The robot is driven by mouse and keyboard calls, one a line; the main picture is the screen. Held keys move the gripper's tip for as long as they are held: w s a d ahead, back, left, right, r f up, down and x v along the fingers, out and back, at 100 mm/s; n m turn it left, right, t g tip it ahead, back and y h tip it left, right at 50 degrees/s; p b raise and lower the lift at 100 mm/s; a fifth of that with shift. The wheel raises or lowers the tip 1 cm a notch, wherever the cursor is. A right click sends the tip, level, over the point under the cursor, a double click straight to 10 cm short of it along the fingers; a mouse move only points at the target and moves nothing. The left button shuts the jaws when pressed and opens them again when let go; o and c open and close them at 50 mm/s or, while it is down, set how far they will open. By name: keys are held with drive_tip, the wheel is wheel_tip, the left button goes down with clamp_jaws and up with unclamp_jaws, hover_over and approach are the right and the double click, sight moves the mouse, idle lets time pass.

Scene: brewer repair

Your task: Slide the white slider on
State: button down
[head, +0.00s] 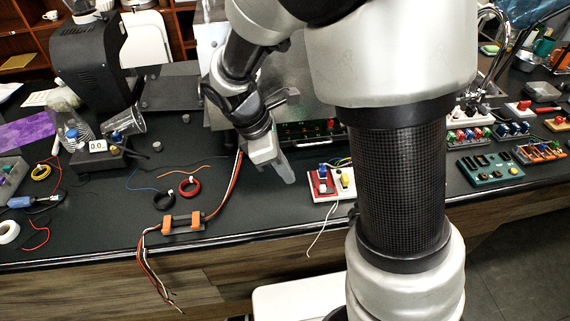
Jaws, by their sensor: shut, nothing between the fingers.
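A small red and white switch block (317,196) lies near the front edge of the dark bench. It bears a blue part and a yellow part, and a pale wire hangs from it over the edge. A small white spot shows on its red half. I cannot tell whether that is the white slider, or how it is set. My gripper (290,181) points down just left of the block, apart from it as far as I can see. Its fingers are shut and empty. My arm hides part of the bench behind and to the right of the block.
A black panel (305,131) with small lights stands behind my gripper. A wire bundle with orange clamps (183,223) lies at left, near red and black wire coils. Several switch blocks and a green circuit board (488,171) lie at right.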

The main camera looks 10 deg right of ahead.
sight(322, 186)
drive_tip(key=x, duration=0.6)
drive_tip(key=shift+s, duration=0.1)
drive_tip(key=shift+d+r, duration=0.15)
drive_tip(key=shift+d, duration=0.45)
drive_tip(key=shift+d+r, duration=0.15)
drive_tip(key=shift+d, duration=1.15)
drive_tip(key=shift+d, duration=1.25)
drive_tip(key=shift+a, duration=0.2)
